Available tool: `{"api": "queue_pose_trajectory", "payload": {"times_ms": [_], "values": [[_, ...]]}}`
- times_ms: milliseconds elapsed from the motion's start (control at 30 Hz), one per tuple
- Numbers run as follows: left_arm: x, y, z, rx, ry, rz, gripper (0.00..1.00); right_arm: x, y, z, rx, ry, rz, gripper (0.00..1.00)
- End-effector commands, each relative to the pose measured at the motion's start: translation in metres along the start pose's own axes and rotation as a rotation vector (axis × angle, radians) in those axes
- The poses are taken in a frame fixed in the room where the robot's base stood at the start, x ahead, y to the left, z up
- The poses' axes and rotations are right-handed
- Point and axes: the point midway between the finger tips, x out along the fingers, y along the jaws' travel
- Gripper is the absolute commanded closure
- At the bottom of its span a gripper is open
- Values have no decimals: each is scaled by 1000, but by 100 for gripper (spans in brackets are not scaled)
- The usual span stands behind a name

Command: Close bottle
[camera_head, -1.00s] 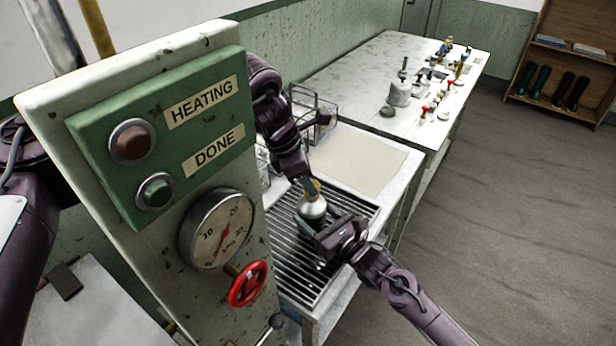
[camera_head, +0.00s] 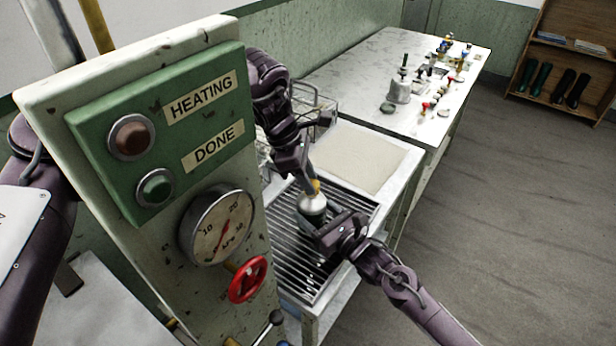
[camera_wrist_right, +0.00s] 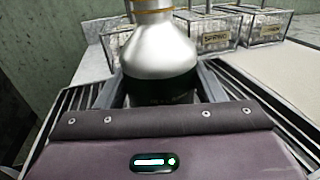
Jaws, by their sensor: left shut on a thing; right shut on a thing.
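The bottle (camera_head: 312,206) stands upright on the slatted metal rack, with a silver shoulder, a dark body and a yellow piece at its top. My right gripper (camera_head: 325,236) is shut on the bottle's body from the front right. In the right wrist view the bottle (camera_wrist_right: 160,55) fills the space between the fingers, silver above and dark green below, with an orange ring at its neck. My left gripper (camera_head: 310,185) comes from behind and is shut on the yellow cap (camera_head: 316,186) at the bottle's top. Whether the cap is fully seated cannot be told.
A control panel (camera_head: 165,125) with a gauge (camera_head: 217,228) and red valve wheel (camera_head: 248,279) stands close at left. The slatted rack (camera_head: 290,262) lies beneath the bottle. A marble table (camera_head: 370,65) holds several small items at the back.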

Motion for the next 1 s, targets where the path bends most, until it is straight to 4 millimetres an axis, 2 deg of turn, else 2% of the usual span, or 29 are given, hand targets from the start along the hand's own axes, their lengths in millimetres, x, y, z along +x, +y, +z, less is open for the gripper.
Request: {"api": "queue_pose_trajectory", "payload": {"times_ms": [67,100,233,567,900,1000], "values": [[0,0,0,-1,-1,1,90,0,0,0,0,1,0,100],[0,0,0,-1,-1,1,66,0,0,0,0,1,0,100],[0,0,0,-2,-1,1,49,0,0,0,0,1,0,100],[-2,0,1,-2,-1,2,48,0,0,0,1,1,0,100],[-38,1,16,-2,1,3,48,0,0,-1,1,1,0,100],[-42,0,18,-3,0,2,48,0,0,-1,1,1,0,100]]}}
